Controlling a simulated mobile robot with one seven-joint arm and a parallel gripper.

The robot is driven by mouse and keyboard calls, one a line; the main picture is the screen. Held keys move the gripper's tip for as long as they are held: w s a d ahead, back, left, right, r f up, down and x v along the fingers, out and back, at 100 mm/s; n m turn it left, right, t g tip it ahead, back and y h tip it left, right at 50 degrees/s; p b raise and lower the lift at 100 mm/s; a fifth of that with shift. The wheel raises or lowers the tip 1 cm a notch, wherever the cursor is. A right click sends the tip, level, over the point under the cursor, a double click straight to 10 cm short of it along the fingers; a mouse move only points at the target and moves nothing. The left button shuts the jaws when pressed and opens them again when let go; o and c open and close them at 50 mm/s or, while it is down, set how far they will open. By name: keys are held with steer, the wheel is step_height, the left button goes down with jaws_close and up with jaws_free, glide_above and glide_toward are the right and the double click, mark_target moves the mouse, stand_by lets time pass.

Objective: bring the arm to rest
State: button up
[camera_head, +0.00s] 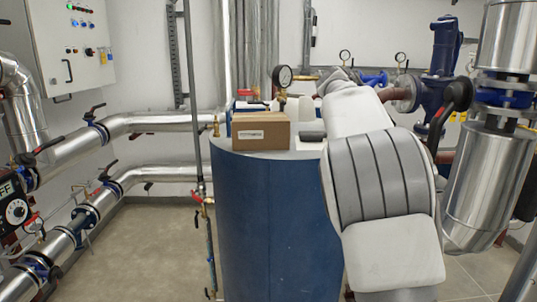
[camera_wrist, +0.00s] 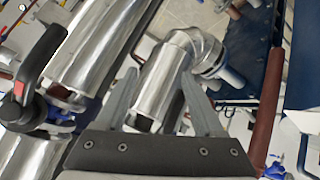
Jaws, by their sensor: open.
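My gripper (camera_wrist: 158,105) shows in the wrist view with its two grey fingers spread apart. Nothing is between the fingertips; a silver insulated pipe (camera_wrist: 165,80) lies in view behind them. In the head view my white and grey arm reaches up and over the right side of the blue tank (camera_head: 268,215). My gripper is hidden behind the arm in that view.
A cardboard box (camera_head: 261,131) stands on the blue tank near a pressure gauge (camera_head: 283,76). Silver pipes (camera_head: 150,121) with valves run along the left. A large silver pipe (camera_head: 485,190) stands close to my arm on the right. The floor (camera_head: 155,250) left of the tank is clear.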

steer(key=s+a+f+n+t+y+p, duration=0.1)
steer(key=s+a+f+n+y, duration=0.2)
steer(key=s, duration=0.7)
steer(key=s+a+f+n+t+y+p, duration=0.1)
steer(key=s+a+n, duration=0.4)
steer(key=s, duration=0.6)
steer(key=s+a+f+n+t+y+p, duration=0.1)
steer(key=s+a+f+n+t+y, duration=0.2)
steer(key=s+a, duration=0.5)
step_height(320, 180, down, 3)
steer(key=shift+s+r+n+y, duration=0.2)
steer(key=shift+s+n+y, duration=0.4)
steer(key=shift+s+y, duration=0.65)
steer(key=c, duration=0.3)
steer(key=shift+a, duration=0.1)
steer(key=shift+a, duration=0.1)
